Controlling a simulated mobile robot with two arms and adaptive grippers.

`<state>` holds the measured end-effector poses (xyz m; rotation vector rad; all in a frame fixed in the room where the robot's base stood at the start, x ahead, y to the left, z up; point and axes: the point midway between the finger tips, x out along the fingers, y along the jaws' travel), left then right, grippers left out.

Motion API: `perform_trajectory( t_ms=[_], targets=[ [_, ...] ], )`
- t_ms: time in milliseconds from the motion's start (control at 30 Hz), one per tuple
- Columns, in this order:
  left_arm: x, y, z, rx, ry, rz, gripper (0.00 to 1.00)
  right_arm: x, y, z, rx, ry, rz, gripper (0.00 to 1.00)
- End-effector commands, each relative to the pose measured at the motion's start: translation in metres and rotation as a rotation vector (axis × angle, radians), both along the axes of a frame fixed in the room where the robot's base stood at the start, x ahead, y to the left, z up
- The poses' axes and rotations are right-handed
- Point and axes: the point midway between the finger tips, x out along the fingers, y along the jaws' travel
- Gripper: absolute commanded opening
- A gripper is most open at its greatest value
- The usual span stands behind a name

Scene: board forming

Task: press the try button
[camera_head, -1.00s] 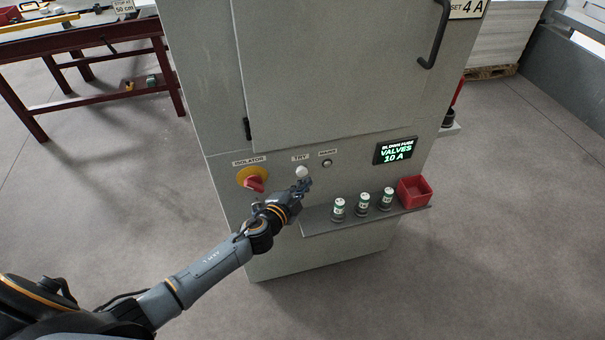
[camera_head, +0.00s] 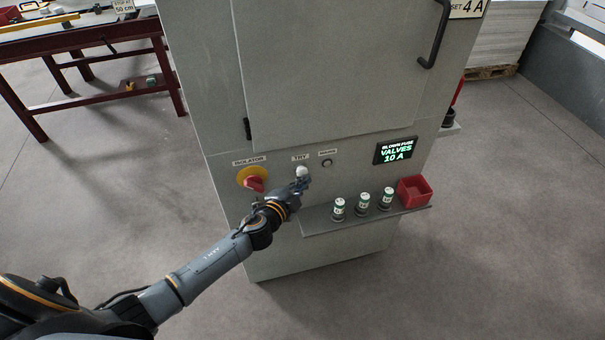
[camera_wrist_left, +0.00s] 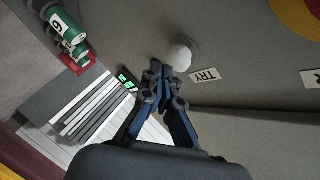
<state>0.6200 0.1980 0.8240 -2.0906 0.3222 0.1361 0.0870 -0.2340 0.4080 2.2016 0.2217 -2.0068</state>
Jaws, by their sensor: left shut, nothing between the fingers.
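The try button (camera_head: 302,172) is a round white knob on the front of the grey cabinet (camera_head: 330,90), below a TRY label (camera_head: 300,157). My left gripper (camera_head: 304,183) is shut and empty, with its fingertips right at the lower edge of the button in the head view. In the left wrist view the white button (camera_wrist_left: 182,56) lies just beyond the closed fingertips (camera_wrist_left: 160,66). I cannot tell whether they touch it. My right gripper is not in view.
A red and yellow isolator switch (camera_head: 252,179) is left of the button. A small round button (camera_head: 327,163) is to its right. A display (camera_head: 396,150) reads "BLOWN FUSE VALVES 10 A". A shelf (camera_head: 318,222) holds three fuses (camera_head: 362,202) and a red bin (camera_head: 414,191).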

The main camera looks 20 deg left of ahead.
Motion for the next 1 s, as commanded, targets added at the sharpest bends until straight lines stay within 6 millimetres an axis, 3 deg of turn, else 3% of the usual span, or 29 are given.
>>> perform_trajectory(
  t_ms=[1000],
  targets=[
    [0.0065, 0.0045, -0.0006, 0.001, 0.001, -0.001, 0.0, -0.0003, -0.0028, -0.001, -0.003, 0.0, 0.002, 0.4]
  ],
)
